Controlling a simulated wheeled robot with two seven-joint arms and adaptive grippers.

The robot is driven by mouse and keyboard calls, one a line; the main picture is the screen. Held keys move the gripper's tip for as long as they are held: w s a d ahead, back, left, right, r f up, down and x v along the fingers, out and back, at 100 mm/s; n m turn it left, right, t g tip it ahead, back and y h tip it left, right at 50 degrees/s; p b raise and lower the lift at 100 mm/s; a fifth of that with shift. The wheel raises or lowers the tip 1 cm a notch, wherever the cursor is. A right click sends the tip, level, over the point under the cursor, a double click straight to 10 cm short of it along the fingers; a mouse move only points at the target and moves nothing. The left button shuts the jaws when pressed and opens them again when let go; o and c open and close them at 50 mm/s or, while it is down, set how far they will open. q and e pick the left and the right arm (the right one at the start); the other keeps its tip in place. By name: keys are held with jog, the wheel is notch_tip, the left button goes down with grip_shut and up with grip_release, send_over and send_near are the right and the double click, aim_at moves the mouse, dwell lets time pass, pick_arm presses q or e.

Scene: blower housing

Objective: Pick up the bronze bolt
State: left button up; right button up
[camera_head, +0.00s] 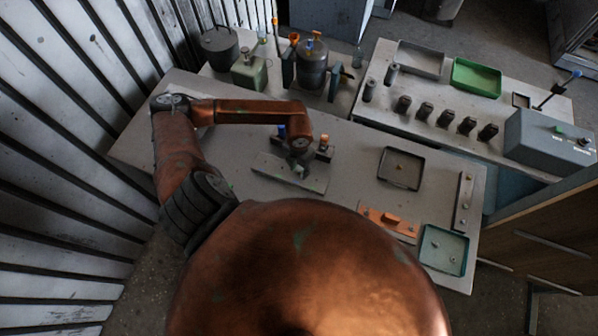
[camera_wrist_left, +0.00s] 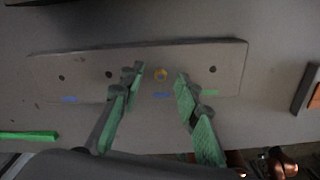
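A small round gold-bronze bolt head (camera_wrist_left: 160,74) sits in the long grey plate (camera_wrist_left: 225,58), near the plate's middle, in the left wrist view. My left gripper (camera_wrist_left: 158,84) is open above the plate. Its two green-padded fingers are apart, one on each side of the bolt head, with nothing held between them. In the head view my left gripper (camera_head: 297,170) points down over the grey plate (camera_head: 264,167) and hides its middle, so the bolt cannot be made out there. My right gripper is not in view.
A dark tray (camera_head: 385,180) with a small bronze-coloured piece stands to the right. An orange block (camera_head: 390,220) and a green-rimmed tray (camera_head: 443,268) lie at the front right. Jars and canisters (camera_head: 313,65) stand behind. The table between plate and dark tray is clear.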

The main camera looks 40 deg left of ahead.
pick_arm(q)
jog(key=shift+f+b, duration=0.25)
jog(key=shift+b, duration=0.1)
dwell(0.4)
jog(key=shift+c, duration=0.2)
grip_shut()
